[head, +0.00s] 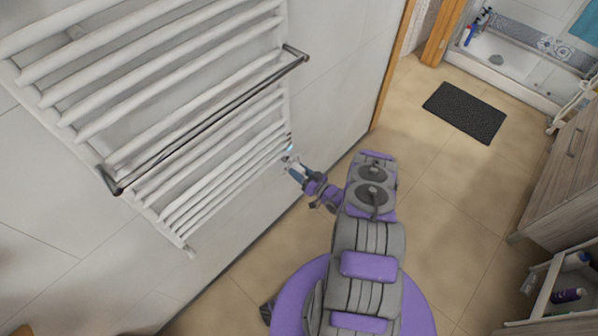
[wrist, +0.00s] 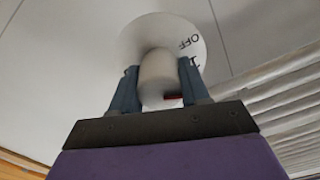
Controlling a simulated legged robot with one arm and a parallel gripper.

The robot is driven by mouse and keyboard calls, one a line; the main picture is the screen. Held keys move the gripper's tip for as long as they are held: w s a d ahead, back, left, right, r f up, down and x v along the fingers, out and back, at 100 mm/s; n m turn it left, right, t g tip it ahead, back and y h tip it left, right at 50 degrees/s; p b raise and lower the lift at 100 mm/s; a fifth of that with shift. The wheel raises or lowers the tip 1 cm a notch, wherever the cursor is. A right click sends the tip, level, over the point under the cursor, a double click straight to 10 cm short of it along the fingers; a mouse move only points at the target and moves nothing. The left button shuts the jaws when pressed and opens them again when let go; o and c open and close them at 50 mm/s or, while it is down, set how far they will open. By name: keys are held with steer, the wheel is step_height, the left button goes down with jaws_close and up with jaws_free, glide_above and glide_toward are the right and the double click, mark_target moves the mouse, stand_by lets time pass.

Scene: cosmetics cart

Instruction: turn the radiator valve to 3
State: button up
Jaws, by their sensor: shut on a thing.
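The radiator valve (wrist: 160,72) shows in the wrist view as a white rounded knob in front of a round white dial (wrist: 137,30). The dial carries the letters "OFF" and part of another mark at its right side; the 3 does not show. A small red mark sits low at the right of the knob. My gripper (wrist: 158,84) has its two blue-grey fingers on either side of the knob and is shut on it. In the head view my gripper (head: 292,165) is at the radiator's lower right corner, where the valve is too small to make out.
The white radiator (head: 190,215) with several bars hangs on the tiled wall, with a metal towel rail (head: 210,120) in front. A dark mat (head: 465,112) lies on the floor. A wooden cabinet (head: 560,180) and an open shelf with bottles stand at the right. The floor between is clear.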

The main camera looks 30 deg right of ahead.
steer(key=m, duration=0.4)
steer(key=shift+s+d+f+m, duration=0.1)
steer(key=shift+f+m, duration=0.05)
steer(key=shift+m, duration=0.25)
steer(key=m, duration=0.9)
steer(key=shift+b, duration=0.3)
steer(key=shift+f+m, duration=0.1)
steer(key=shift+m, duration=1.5)
steer(key=shift+s, duration=0.1)
steer(key=o, duration=0.8)
steer(key=shift+o, duration=1.3)
steer(key=shift+d, duration=0.15)
